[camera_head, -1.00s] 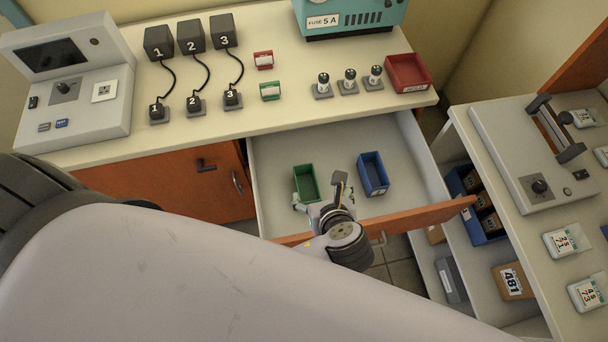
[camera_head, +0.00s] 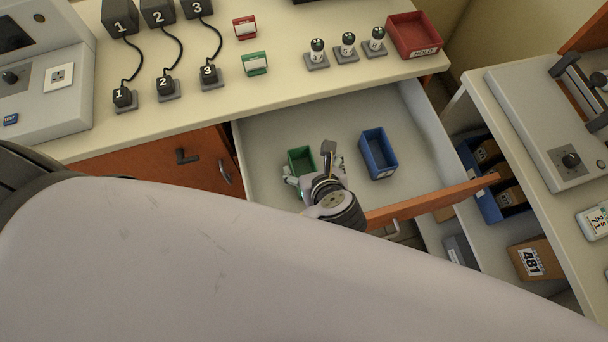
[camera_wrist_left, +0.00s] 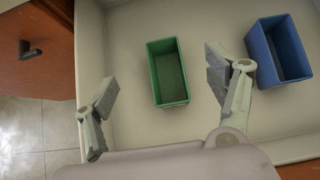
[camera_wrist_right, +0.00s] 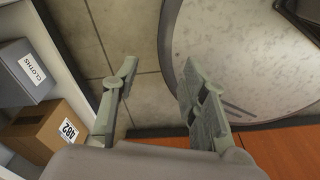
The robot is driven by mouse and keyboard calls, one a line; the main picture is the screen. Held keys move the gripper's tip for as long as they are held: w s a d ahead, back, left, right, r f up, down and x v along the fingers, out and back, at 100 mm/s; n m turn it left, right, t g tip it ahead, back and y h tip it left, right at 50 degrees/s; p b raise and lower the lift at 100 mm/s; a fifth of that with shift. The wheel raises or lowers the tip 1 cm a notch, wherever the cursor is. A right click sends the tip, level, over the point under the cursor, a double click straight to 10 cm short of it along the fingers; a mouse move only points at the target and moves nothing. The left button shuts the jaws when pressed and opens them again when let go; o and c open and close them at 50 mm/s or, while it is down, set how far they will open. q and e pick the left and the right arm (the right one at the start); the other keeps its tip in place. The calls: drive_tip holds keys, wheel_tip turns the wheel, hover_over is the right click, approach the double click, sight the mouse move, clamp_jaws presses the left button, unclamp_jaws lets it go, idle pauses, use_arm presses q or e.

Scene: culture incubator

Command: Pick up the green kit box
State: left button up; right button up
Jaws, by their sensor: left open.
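The green kit box (camera_head: 301,159) is an open-topped, empty bin on the floor of the pulled-out drawer (camera_head: 270,130). It also shows whole in the left wrist view (camera_wrist_left: 168,72), between and ahead of the fingers. My left gripper (camera_wrist_left: 163,100) is open, with one finger on each side of the box and apart from it. In the head view my left gripper (camera_head: 312,178) hangs over the drawer and covers the box's near part. My right gripper (camera_wrist_right: 158,95) shows only in its wrist view, open and empty above the floor.
A blue bin (camera_head: 378,153) stands in the drawer right of the green box. The orange drawer front (camera_head: 435,201) is at the near side. The counter (camera_head: 290,85) above holds a red tray (camera_head: 414,36) and plugs. A cardboard box (camera_wrist_right: 52,128) is on a shelf near my right gripper.

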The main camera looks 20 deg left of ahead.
use_arm(q)
wheel_tip(320, 180, down, 8)
drive_tip(key=b, duration=0.1)
hover_over(305, 169)
drive_tip(key=s, duration=0.3)
drive_tip(key=f, duration=0.6)
drive_tip(key=shift+w+d, duration=0.25)
drive_tip(key=shift+d, duration=0.05)
drive_tip(key=shift+c, duration=0.5)
drive_tip(key=c, duration=1.2)
